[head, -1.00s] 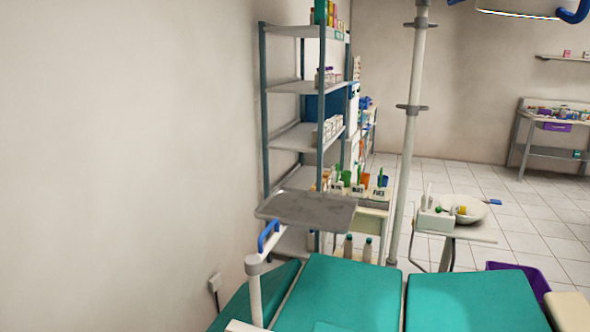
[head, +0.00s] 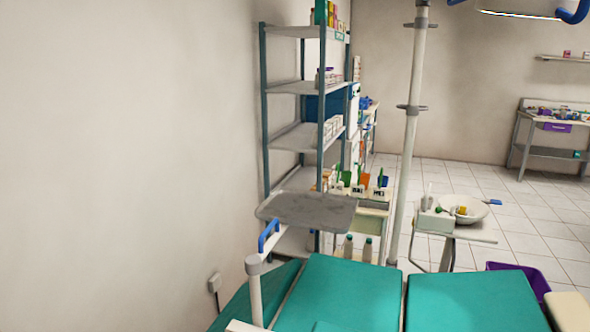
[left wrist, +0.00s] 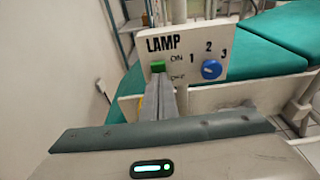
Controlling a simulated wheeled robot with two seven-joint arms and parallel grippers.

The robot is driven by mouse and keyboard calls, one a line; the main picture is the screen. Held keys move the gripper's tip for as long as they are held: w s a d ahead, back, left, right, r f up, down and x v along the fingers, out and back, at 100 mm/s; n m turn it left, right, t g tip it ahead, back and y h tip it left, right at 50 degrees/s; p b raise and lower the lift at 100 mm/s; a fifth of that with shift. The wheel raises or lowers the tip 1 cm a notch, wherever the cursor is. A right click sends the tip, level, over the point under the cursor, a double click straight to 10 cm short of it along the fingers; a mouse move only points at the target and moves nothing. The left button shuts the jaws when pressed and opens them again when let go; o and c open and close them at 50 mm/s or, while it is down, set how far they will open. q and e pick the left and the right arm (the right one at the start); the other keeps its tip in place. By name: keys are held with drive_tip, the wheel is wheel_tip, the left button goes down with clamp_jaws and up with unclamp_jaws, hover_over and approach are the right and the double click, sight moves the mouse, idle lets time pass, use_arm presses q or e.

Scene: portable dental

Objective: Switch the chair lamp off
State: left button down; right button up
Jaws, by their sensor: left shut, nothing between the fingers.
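The lamp panel (left wrist: 233,42) is a white plate marked LAMP in the left wrist view. Its green switch (left wrist: 158,66) sits at the height of the ON label, above the OFF label. A blue knob (left wrist: 211,70) with the numbers 1, 2, 3 is to its right. My left gripper (left wrist: 162,82) is shut and empty, its fingertips just below the green switch; I cannot tell whether they touch it. The chair lamp (head: 520,12) is partly in the head view at the top right and its edge glows bright. My right gripper is not in view.
The teal chair (head: 345,290) fills the front. A grey tray (head: 308,210) stands over its left part, beside a blue-handled post (head: 268,236). A pole (head: 408,140) rises behind the chair. Shelves (head: 305,87) stand against the left wall. A bowl (head: 467,208) is on the right.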

use_arm(q)
drive_tip(key=shift+r, duration=0.1)
idle(0.3)
drive_tip(key=p+v, duration=0.1)
drive_tip(key=v, duration=0.8)
drive_tip(key=shift+p, duration=0.4)
idle(0.5)
